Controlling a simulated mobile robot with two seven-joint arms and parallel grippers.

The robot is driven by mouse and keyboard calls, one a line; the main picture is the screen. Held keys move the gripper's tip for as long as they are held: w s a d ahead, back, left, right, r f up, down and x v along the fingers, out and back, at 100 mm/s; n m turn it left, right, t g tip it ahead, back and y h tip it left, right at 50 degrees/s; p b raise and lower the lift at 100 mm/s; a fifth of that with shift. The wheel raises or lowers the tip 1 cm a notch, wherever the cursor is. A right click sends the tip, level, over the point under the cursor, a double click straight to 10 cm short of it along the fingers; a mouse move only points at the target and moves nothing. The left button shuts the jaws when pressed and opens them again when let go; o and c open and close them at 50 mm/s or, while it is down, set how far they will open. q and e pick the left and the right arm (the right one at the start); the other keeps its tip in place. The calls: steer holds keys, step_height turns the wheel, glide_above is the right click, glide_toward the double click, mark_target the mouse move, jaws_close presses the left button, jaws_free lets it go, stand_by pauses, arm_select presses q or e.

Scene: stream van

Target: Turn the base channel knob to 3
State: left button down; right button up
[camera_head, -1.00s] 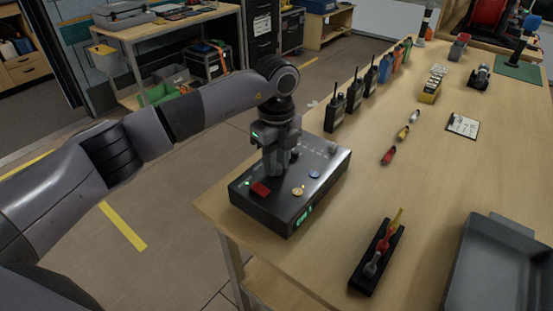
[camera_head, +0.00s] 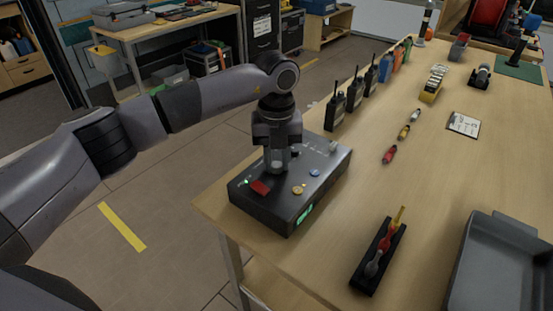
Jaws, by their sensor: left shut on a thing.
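The base station is a black box (camera_head: 262,212) with a green lit display (camera_head: 305,214) on its front side, at the near left corner of the wooden table. Its top carries a red part (camera_head: 260,187), a yellow round control (camera_head: 298,189), a blue round control (camera_head: 314,173) and a light grey part (camera_head: 333,147). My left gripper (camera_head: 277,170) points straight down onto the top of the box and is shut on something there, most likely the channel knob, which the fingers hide. The knob's setting cannot be read. My right gripper is not in view.
Several black radios (camera_head: 336,110) stand along the table's left edge behind the box. A black holder (camera_head: 377,257) with coloured tools lies at the front, beside a grey tray (camera_head: 500,270). Small coloured items and a clipboard (camera_head: 463,125) lie mid-table.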

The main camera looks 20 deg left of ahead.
mark_target(277, 164)
arm_select(q)
steer(key=m, duration=0.4)
steer(key=shift+b, duration=0.4)
steer(key=m, duration=0.4)
steer(key=shift+m+b, duration=0.3)
steer(key=c, duration=0.9)
jaws_free()
steer(key=shift+r, duration=0.1)
step_height(277, 164, up, 7)
steer(key=shift+r, duration=0.1)
